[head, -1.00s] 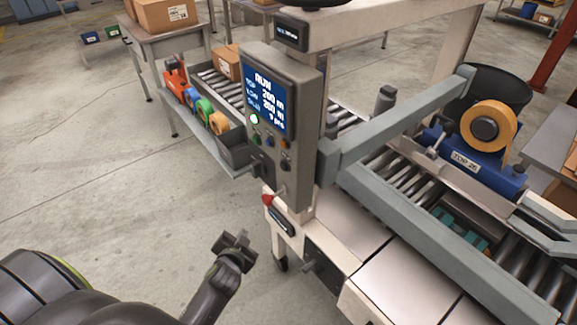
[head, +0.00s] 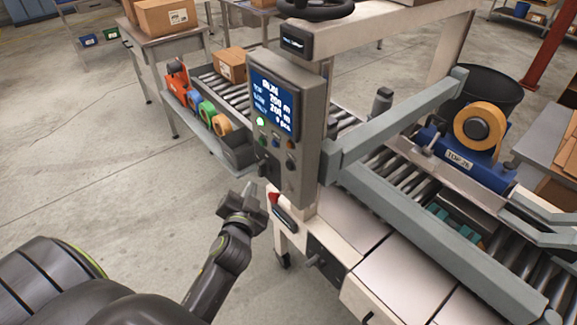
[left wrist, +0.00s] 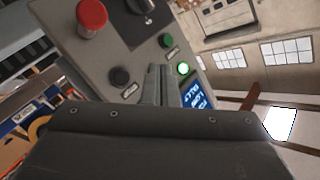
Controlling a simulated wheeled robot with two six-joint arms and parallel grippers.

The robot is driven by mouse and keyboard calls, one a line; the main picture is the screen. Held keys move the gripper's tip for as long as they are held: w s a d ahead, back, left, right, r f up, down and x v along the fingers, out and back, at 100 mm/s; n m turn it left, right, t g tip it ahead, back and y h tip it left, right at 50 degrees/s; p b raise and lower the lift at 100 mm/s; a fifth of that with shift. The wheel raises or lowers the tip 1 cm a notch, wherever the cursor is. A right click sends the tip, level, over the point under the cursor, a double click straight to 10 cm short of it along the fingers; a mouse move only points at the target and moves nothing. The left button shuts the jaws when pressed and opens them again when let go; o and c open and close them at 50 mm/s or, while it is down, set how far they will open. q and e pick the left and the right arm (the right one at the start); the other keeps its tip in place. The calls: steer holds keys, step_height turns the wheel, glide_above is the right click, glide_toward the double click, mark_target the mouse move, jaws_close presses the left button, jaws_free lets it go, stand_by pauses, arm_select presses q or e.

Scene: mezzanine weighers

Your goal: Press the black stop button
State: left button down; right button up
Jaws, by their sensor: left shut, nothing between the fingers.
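The control panel (head: 312,110) is a grey upright box with a lit blue screen (head: 274,103) and small buttons below it. In the left wrist view, the black button (left wrist: 120,77) sits on the panel face beside a small label plate. My left gripper (head: 248,190) is shut and empty, in front of and below the panel's lower part in the head view. In the left wrist view its closed fingers (left wrist: 163,72) point at the panel, just right of the black button. I cannot tell the gap to the panel. My right gripper is not in view.
Near the black button are a red mushroom button (left wrist: 91,16), a green button (left wrist: 166,40) and a lit green lamp (left wrist: 183,69). A red-tipped part (head: 273,198) sits under the panel. The roller conveyor machine stands to the right. Bare floor (head: 120,190) lies left.

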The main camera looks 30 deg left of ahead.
mark_target(289, 166)
arm_select(q)
steer(key=w+d, duration=0.1)
steer(key=w, duration=0.3)
steer(key=w+d+b, duration=0.1)
steer(key=w, duration=0.1)
steer(key=shift+w+d, duration=0.25)
steer(key=shift+d, duration=0.1)
steer(key=shift+w+d, duration=0.3)
steer(key=shift+w, duration=0.5)
stand_by(1.2)
steer(key=shift+w+d+b, duration=0.2)
steer(key=shift+w+b, duration=0.1)
steer(key=shift+w, duration=0.1)
steer(key=shift+w+d, duration=0.15)
steer(key=shift+w, duration=0.2)
stand_by(0.6)
steer(key=shift+s, duration=0.1)
steer(key=shift+s+a, duration=0.3)
steer(key=shift+s, duration=0.4)
